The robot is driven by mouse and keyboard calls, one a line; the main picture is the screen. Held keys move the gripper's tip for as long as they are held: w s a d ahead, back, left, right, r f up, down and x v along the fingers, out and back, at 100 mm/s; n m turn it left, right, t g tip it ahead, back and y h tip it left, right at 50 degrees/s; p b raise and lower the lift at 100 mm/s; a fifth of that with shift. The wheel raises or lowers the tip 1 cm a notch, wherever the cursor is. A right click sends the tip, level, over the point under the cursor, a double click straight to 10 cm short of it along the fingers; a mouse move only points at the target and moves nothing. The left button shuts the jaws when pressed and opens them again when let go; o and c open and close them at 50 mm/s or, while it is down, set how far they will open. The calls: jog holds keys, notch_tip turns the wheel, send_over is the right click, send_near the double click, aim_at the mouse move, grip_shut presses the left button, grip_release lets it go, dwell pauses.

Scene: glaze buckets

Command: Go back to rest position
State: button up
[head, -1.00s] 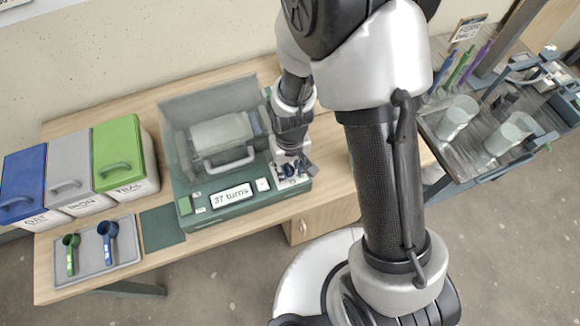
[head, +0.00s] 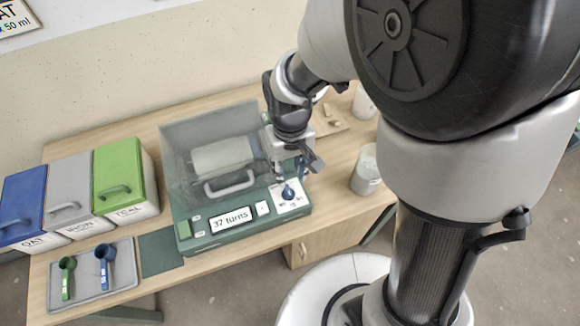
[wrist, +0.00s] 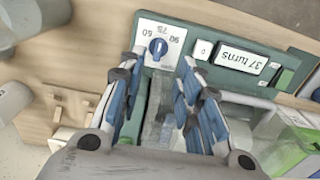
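My gripper (head: 298,162) hangs above the right end of the green machine (head: 240,232), just over its blue dial knob (head: 289,192). In the wrist view my gripper (wrist: 160,66) has its two blue-padded fingers apart with nothing held between them. The dial knob (wrist: 158,47) shows beyond the fingertips on a white plate with numbers, clear of both fingers. The machine's display (head: 230,220) reads "37 turns". A clear cover stands over a pale cylinder (head: 222,157) in the machine.
Blue, grey and green lidded bins (head: 124,180) stand at the left. A grey tray (head: 88,285) holds a green scoop (head: 67,278) and a blue scoop (head: 105,265). A pale bucket (head: 366,172) stands right of the machine, near my arm. The wall is behind the table.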

dwell(0.5)
jog(key=s+d+r+m+t, duration=0.1)
jog(key=s+d+r+t, duration=0.1)
jog(key=s+d+r, duration=0.3)
jog(key=s+d+r+m+t, duration=0.2)
jog(key=s+d+r, duration=0.3)
jog(key=r, duration=0.8)
jog(key=s, duration=0.3)
jog(key=shift+d+t, duration=0.3)
jog(key=shift+d, duration=0.1)
jog(key=shift+w, duration=0.1)
jog(key=shift+c, duration=0.6)
